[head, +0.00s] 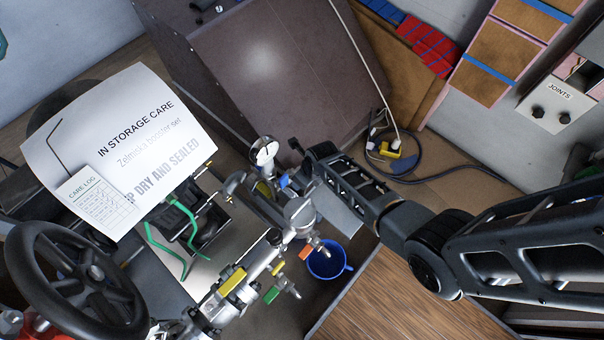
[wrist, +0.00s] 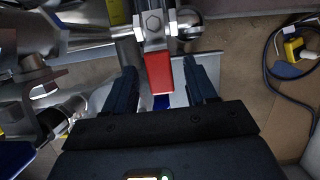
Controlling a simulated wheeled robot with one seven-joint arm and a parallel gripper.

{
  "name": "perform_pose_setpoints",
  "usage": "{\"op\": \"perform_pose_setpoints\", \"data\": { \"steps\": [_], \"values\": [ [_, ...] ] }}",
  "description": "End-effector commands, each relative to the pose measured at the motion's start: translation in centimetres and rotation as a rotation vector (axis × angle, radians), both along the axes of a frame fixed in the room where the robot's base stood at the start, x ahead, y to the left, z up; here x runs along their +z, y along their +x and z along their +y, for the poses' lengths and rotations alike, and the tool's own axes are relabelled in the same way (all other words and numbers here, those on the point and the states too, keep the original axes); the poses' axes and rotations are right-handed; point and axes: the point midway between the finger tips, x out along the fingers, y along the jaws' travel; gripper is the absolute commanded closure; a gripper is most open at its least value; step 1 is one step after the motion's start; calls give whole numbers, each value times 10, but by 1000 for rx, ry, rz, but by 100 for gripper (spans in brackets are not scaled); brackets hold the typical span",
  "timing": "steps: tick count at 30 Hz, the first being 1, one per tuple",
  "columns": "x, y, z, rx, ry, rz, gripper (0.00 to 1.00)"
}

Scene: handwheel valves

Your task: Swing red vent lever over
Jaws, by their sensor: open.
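A red lever (wrist: 159,73) hangs from a metal valve fitting with a hex bolt (wrist: 153,22) in the wrist view. My gripper (wrist: 162,76) is open, with one dark finger on each side of the lever and a visible gap to each. I cannot tell how deep the lever sits between the fingers. In the head view, my gripper (head: 298,166) is beside the upper part of the pipework, right of a round gauge (head: 264,152). The red lever cannot be made out clearly there.
Metal pipework (head: 235,287) carries yellow, green and orange handles. A black handwheel (head: 75,280) stands at left, below a paper sign (head: 120,140). A blue cup (head: 328,260) is under the pipes. A cable with a yellow plug (head: 402,149) lies on the floor behind my arm.

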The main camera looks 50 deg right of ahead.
Motion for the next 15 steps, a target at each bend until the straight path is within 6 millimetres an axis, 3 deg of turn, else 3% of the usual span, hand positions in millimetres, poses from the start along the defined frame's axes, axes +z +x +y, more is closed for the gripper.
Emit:
{"op": "perform_pose_setpoints", "data": {
  "steps": [3, 15],
  "values": [
    [17, 0, 0, 1, 0, 0, 44],
    [52, 0, 0, 1, 0, 0, 44]
  ]
}}
